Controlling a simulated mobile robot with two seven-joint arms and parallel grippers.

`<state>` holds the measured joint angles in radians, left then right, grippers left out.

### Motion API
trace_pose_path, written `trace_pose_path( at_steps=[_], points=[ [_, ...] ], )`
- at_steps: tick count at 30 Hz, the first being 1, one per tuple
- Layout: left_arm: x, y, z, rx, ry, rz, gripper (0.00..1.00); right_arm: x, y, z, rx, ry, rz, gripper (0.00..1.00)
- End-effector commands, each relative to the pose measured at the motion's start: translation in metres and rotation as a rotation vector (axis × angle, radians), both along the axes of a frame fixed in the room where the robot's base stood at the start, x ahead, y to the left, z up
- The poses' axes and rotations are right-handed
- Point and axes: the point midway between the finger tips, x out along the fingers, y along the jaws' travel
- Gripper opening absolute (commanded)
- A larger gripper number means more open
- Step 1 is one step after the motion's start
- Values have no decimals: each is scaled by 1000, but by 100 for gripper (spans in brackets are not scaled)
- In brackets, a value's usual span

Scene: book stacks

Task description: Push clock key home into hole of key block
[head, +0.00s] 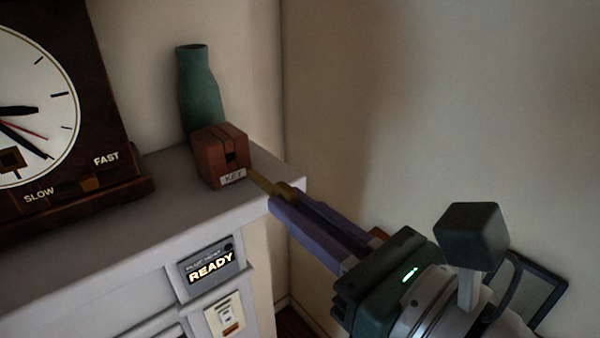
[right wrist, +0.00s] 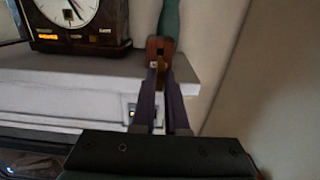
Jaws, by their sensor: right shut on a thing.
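The key block (head: 219,157) is a reddish-brown wooden block with a dark hole and a "KEY" label, standing on the mantel shelf near its right end. My right gripper (head: 284,194) is shut on the brass clock key (head: 262,182), whose shaft points left toward the block. The key tip is close to the block's right lower side in the head view; I cannot tell whether it touches. In the right wrist view the key (right wrist: 159,66) shows between the purple fingers, in front of the block (right wrist: 160,46). My left gripper is not in view.
A dark wooden clock (head: 90,150) with "SLOW" and "FAST" marks stands left on the pale shelf (head: 165,205). A green vase (head: 199,88) stands right behind the block. A panel reading "READY" (head: 212,267) is on the shelf front. The wall lies to the right.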

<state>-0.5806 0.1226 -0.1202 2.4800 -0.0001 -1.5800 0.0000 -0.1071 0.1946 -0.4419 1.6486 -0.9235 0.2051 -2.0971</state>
Motion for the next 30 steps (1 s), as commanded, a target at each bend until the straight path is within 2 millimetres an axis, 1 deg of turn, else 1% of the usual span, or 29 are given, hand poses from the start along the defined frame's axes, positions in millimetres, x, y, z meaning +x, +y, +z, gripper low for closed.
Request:
trace_pose_path(
  at_steps=[6,12,30],
  points=[
    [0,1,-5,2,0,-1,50,17,12,-1,0,-2,0,0],
    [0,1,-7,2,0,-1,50,25,18,0,-2,-1,0,0],
    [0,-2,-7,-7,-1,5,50,26,19,0,-1,-1,0,0]
  ],
)
